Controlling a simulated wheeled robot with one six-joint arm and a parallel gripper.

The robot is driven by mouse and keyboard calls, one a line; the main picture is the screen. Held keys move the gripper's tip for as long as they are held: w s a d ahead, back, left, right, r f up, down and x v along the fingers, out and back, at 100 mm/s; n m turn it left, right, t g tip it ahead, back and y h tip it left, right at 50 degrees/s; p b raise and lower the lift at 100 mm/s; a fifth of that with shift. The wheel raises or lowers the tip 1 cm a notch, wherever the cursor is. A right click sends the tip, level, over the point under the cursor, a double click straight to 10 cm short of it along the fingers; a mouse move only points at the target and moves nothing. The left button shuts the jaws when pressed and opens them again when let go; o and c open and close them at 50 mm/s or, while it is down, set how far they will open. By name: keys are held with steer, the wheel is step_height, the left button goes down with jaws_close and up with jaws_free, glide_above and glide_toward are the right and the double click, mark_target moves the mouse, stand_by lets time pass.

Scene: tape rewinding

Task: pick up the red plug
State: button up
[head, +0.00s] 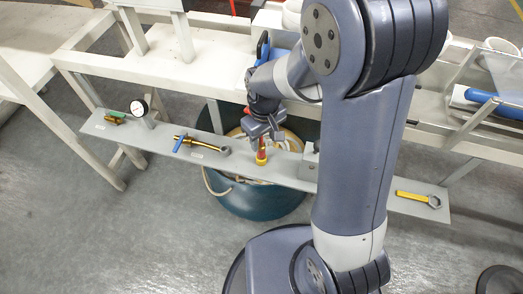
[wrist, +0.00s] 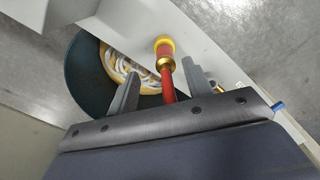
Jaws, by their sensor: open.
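The red plug (head: 261,149) stands on the narrow grey shelf (head: 290,172), with a yellow lower end. My gripper (head: 264,130) is directly above it, pointing down, and hides its top in the head view. In the wrist view the plug (wrist: 168,82) has a red shaft, a brass collar and a yellow end. Its shaft lies between the two open fingers of my gripper (wrist: 161,70), nearer the right finger. I see a gap on both sides, so the fingers do not grip it.
A brass tool with a blue handle (head: 182,142), a dial gauge (head: 139,108) and a yellow wrench (head: 417,198) are on the shelf. A small grey block (head: 310,160) is right of the plug. A dark teal tub (head: 262,203) stands below.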

mark_target(261, 152)
steer(key=f, duration=0.3)
steer(key=f+b, duration=0.1)
steer(key=shift+s+a+f, duration=0.1)
steer(key=shift+a+f, duration=0.25)
steer(key=shift+f, duration=0.05)
jaws_close()
